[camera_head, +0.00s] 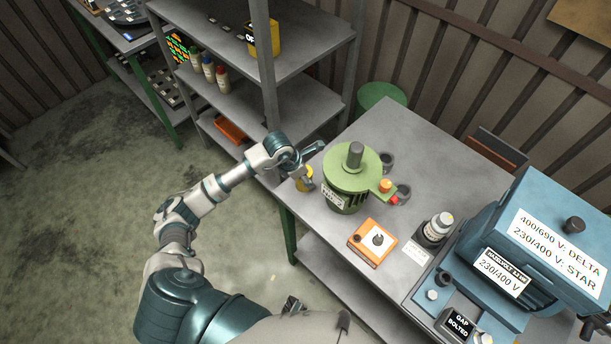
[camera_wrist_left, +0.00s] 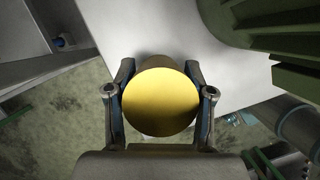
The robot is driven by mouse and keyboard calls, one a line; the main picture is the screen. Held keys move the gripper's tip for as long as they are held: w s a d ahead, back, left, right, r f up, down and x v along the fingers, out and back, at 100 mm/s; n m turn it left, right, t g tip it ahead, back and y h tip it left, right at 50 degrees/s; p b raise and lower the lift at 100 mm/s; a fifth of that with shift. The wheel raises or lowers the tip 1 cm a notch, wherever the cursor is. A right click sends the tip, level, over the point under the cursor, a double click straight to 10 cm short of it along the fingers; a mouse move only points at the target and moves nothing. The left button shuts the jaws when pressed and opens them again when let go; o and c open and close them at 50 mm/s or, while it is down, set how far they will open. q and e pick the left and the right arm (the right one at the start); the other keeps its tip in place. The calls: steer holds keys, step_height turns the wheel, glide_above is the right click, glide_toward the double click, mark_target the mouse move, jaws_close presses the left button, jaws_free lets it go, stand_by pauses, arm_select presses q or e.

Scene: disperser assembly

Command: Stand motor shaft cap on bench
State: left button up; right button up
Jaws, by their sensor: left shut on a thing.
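The motor shaft cap, a yellow round piece, is in my left gripper. In the left wrist view its flat round face (camera_wrist_left: 160,102) points at the camera, with one finger on each side. In the head view the cap (camera_head: 304,180) is partly hidden by my left gripper (camera_head: 308,158), at the bench's left edge, just left of the green motor. The grey bench (camera_head: 388,130) also shows behind the cap in the left wrist view (camera_wrist_left: 140,30). I cannot tell whether the cap touches the bench. My right gripper is not clearly in view.
The green motor (camera_head: 350,170), with an upright grey shaft, stands close right of the cap. An orange box (camera_head: 372,242), dark rings (camera_head: 387,161) and a large blue machine (camera_head: 550,240) are also on the bench. Grey shelves (camera_head: 315,50) stand behind my left arm.

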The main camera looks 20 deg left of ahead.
arm_select(q)
steer(key=o, duration=1.3)
steer(key=shift+a, duration=0.1)
steer(key=shift+c, duration=0.2)
arm_select(e)
steer(key=shift+w, duration=0.15)
steer(key=shift+r, duration=0.1)
arm_select(q)
steer(key=v, duration=1.2)
arm_select(e)
steer(key=shift+w+a, duration=0.1)
steer(key=shift+w, duration=0.25)
steer(key=shift+s, duration=0.2)
